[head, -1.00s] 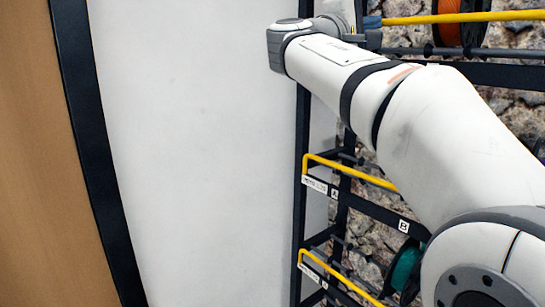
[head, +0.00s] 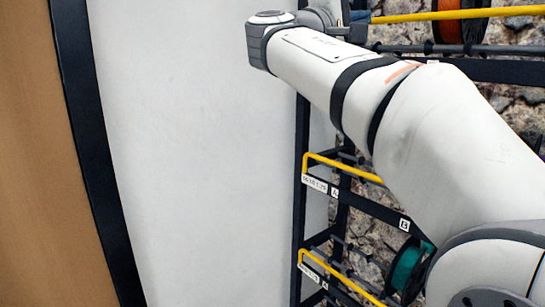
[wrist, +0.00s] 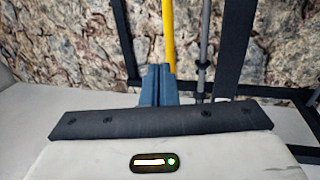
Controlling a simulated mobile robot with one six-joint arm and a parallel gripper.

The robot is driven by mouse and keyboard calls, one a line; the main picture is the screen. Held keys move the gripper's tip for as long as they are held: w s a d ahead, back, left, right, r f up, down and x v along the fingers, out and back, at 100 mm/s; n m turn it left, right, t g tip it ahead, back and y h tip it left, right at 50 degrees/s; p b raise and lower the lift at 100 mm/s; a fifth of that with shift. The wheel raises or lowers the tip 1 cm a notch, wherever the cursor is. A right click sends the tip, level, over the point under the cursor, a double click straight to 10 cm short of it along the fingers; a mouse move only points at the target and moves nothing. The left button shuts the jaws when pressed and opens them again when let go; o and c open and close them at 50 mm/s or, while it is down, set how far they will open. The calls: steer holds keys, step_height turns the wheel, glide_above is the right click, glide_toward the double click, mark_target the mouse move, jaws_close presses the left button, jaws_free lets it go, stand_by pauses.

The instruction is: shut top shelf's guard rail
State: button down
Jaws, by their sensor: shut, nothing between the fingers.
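The yellow guard rail (head: 440,16) of the highest shelf in view runs across the top right of the head view, in front of an orange spool. Its left end is hidden by my wrist and gripper. My gripper (head: 360,15) is at that end, mostly hidden behind my own arm. In the wrist view, my blue-grey fingers (wrist: 158,74) are shut and empty. The rail (wrist: 168,35) also shows there, right beside the fingertips. I cannot tell whether they touch it.
A grey rod (head: 450,50) and a black beam (head: 505,71) lie below the rail. Lower shelves have yellow rails (head: 340,167) (head: 335,272) and a teal spool (head: 406,268). A white panel (head: 200,150) fills the left, with clear space before it.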

steer(key=s+a, duration=0.1)
steer(key=a, duration=0.1)
steer(key=s+a, duration=0.2)
steer(key=shift+s+b, duration=0.15)
steer(key=shift+b, duration=0.25)
